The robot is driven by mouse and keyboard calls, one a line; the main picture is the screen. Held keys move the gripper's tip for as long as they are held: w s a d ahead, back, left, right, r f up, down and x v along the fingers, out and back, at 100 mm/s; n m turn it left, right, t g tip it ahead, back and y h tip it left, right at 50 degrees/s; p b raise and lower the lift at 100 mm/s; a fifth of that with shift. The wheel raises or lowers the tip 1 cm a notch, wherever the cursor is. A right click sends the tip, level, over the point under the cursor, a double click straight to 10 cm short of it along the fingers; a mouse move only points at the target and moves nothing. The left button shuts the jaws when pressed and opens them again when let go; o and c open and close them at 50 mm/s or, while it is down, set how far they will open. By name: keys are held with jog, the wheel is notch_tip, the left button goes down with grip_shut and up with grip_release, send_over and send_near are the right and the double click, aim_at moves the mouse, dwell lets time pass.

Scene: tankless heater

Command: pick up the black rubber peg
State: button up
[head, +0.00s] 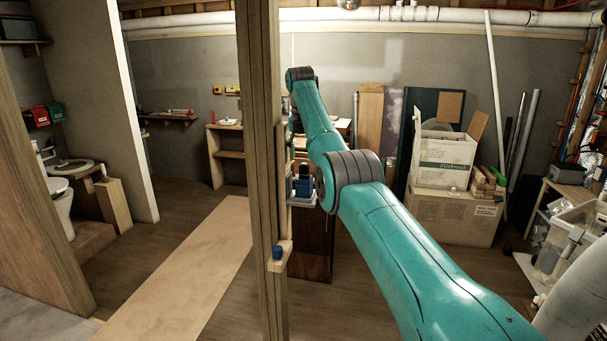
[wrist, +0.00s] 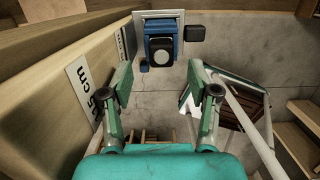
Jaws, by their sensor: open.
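My gripper (wrist: 160,84) is open and empty, with its two fingers wide apart in the wrist view. Beyond the fingertips, near the top of that view, a blue holder (wrist: 153,25) carries a dark piece (wrist: 161,64) with a pale round face. A small black block (wrist: 197,33) sits just right of the holder. I cannot tell which of these black pieces is the rubber peg. In the head view a blue block (head: 304,187) with a dark top stands on a small ledge beside the wooden post (head: 262,150). My gripper is hidden there.
The wooden post runs close along the left of the wrist view, with a white label (wrist: 82,88). A lower wooden ledge (head: 281,262) with a blue piece juts from the post. Cardboard boxes (head: 452,217) stand at the back right.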

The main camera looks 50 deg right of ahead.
aim_at(304, 164)
jog(key=shift+d+f, duration=0.2)
jog(key=shift+f, duration=1.15)
jog(key=shift+d+f, duration=0.2)
jog(key=shift+f, duration=1.15)
jog(key=c, duration=1.1)
